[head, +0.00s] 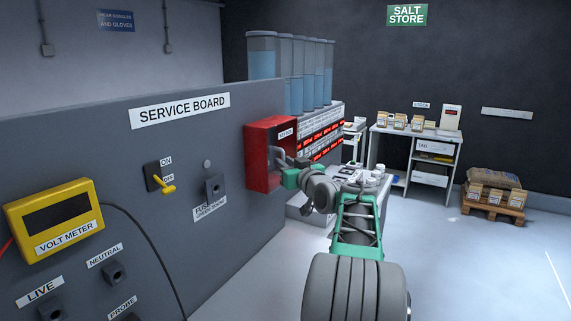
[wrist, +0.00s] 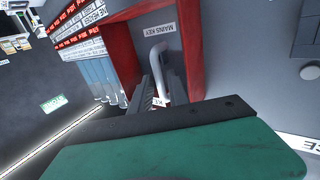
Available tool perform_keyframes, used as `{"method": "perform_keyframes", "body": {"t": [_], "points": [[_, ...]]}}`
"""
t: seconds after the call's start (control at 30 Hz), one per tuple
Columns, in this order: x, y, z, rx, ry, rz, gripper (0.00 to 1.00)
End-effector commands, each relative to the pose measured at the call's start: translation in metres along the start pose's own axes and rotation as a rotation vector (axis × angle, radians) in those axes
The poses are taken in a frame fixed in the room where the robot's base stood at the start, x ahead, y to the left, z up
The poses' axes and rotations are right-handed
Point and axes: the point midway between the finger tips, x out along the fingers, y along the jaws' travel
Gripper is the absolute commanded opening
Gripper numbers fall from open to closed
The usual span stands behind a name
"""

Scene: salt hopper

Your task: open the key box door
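The red key box (head: 257,160) is mounted at the right end of the grey service board in the head view. The wrist view shows its red sides (wrist: 190,50) around a grey surface with a "MAINS KEY" label (wrist: 159,32). A pale grey bent bar (wrist: 158,65) stands in front of that surface. The door's exact angle is unclear. My gripper (head: 284,163) is at the box's front, close to the bar. Its green body (wrist: 180,150) fills the bottom of the wrist view. The fingertips are small and partly hidden, so I cannot tell whether they hold the bar.
The service board (head: 225,120) carries a yellow volt meter (head: 55,217) and a yellow-handled switch (head: 160,180) left of the box. Tall blue containers (head: 262,60) stand behind. A shelf unit (head: 430,170) and a loaded pallet (head: 490,205) stand farther back. Floor at right is clear.

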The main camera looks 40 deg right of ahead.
Motion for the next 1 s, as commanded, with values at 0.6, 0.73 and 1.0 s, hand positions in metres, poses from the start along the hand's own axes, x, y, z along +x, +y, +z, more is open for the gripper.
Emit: {"method": "perform_keyframes", "body": {"t": [0.6,0.73,1.0], "points": [[-0.0002,-0.0003,-0.0002,0.000,0.000,0.000,0.00],[-0.0002,-0.0003,-0.0002,0.000,0.000,0.000,0.00],[-0.0001,-0.0004,-0.0003,0.000,0.000,-0.001,0.00]]}}
